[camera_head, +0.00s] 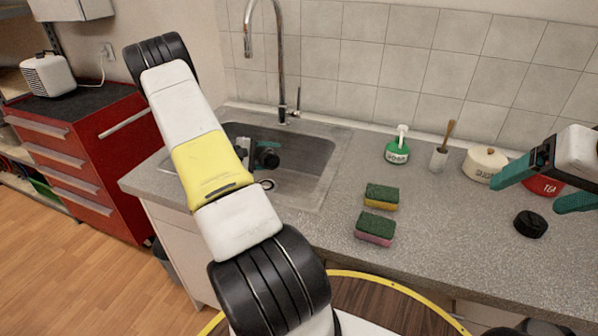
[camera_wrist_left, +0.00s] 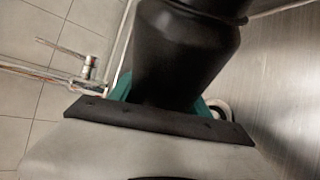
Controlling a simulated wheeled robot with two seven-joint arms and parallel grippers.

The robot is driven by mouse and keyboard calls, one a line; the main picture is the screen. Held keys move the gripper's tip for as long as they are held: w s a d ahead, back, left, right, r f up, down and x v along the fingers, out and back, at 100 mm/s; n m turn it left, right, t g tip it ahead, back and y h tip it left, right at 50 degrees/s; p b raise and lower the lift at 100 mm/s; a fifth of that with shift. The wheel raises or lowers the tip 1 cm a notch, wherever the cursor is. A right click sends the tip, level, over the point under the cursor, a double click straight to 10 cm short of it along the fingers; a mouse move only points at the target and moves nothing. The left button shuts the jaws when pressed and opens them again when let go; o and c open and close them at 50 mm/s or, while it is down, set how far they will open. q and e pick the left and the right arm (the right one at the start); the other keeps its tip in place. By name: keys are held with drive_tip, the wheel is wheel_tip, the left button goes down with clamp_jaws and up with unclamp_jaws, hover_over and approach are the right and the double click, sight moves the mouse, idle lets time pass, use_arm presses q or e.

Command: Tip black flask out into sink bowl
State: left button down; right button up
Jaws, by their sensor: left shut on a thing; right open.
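The black flask (camera_wrist_left: 185,50) fills the upper middle of the left wrist view, between the teal fingers of my left gripper (camera_wrist_left: 163,100), which is shut on it. In the head view a dark end of the flask (camera_head: 268,158) shows over the sink bowl (camera_head: 308,178), beside my left gripper (camera_head: 250,148). My left arm hides much of both, and I cannot tell the flask's exact tilt or whether anything flows out. The drain shows below it. My right gripper (camera_head: 545,186) is open at the right edge, above the counter.
The tap (camera_head: 280,60) rises behind the sink. On the counter (camera_head: 440,250) are two sponges (camera_head: 378,210), a green soap bottle (camera_head: 397,150), a brush in a holder (camera_head: 440,155), a cream pot (camera_head: 484,163), a red tea tin (camera_head: 541,186) and a black lid (camera_head: 530,223).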

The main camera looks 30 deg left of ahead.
sight(261, 153)
use_arm(q)
drive_tip(key=shift+w+a+r+m+t, duration=0.15)
drive_tip(key=shift+m+t, duration=0.15)
drive_tip(key=shift+m, duration=0.1)
drive_tip(key=shift+s+d+r+m+t+y, duration=0.15)
drive_tip(key=shift+r+m+y, duration=0.1)
drive_tip(key=shift+r, duration=0.25)
drive_tip(key=shift+s+d+r+m+t+y, duration=0.15)
drive_tip(key=shift+r+m, duration=0.1)
drive_tip(key=shift+r, duration=0.2)
drive_tip(key=shift+r+m+t, duration=0.2)
drive_tip(key=shift+m+t, duration=0.1)
drive_tip(key=shift+r+m, duration=0.15)
drive_tip(key=shift+m, duration=0.15)
drive_tip(key=shift+s+d+r+m+t, duration=0.1)
drive_tip(key=shift+r+m+t, duration=0.55)
drive_tip(key=shift+r, duration=0.4)
drive_tip(key=shift+s+d+r+m+t+y+p, duration=0.1)
drive_tip(key=shift+r+m+t+y+p, duration=0.05)
drive_tip(key=shift+r+m+p, duration=0.2)
drive_tip(key=shift+s+d+r+m+t+y+p, duration=0.1)
drive_tip(key=shift+r+m+y, duration=0.1)
drive_tip(key=shift+r, duration=0.2)
